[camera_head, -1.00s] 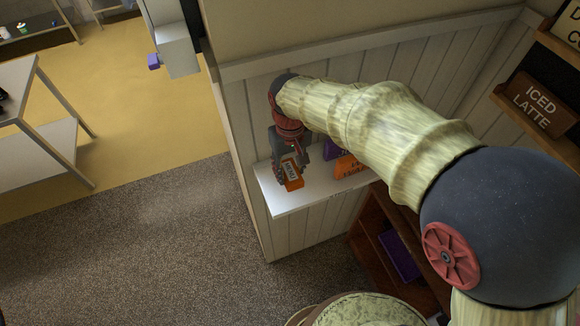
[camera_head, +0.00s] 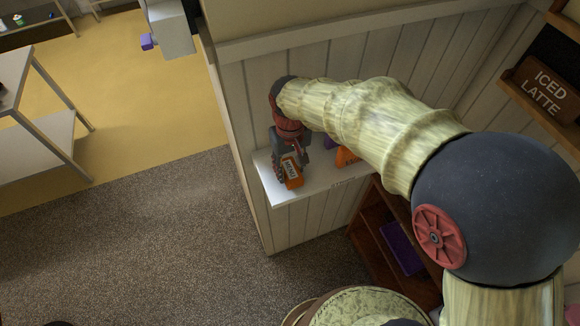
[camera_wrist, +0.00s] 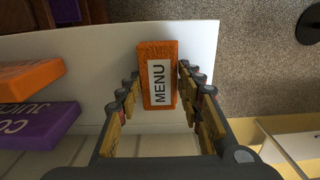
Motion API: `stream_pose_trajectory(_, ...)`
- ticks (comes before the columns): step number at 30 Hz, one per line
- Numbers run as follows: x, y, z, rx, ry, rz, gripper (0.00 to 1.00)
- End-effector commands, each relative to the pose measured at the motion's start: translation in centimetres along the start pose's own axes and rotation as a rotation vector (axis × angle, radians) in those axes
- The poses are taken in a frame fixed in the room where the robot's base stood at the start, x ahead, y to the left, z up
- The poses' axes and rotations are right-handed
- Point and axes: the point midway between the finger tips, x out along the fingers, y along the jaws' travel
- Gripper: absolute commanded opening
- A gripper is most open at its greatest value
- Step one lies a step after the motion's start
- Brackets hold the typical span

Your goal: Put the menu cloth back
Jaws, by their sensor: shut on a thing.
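The menu cloth (camera_head: 292,180) is an orange block-like piece with a white label reading MENU. In the wrist view the cloth (camera_wrist: 157,53) stands between the finger pads, over the white shelf's edge region. My gripper (camera_head: 287,171) is shut on it, with fingers on its left and right sides; the wrist view shows my gripper (camera_wrist: 160,90) too. The white wall shelf (camera_head: 285,194) lies under or just below the cloth; whether they touch I cannot tell.
On the shelf, an orange piece (camera_head: 346,157) and a purple piece (camera_wrist: 42,126) lie to the right in the head view, partly behind my arm. Below is a brown wooden rack (camera_head: 372,226) with a purple item (camera_head: 401,248). The panelled wall is close behind. Speckled floor lies open to the left.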

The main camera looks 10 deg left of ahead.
Motion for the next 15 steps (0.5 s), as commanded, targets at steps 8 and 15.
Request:
stream_pose_trajectory(8,0.36,0.00,0.00,0.000,0.000,0.000,0.00)
stream_pose_trajectory(15,0.69,0.00,0.00,0.000,0.000,0.000,0.00)
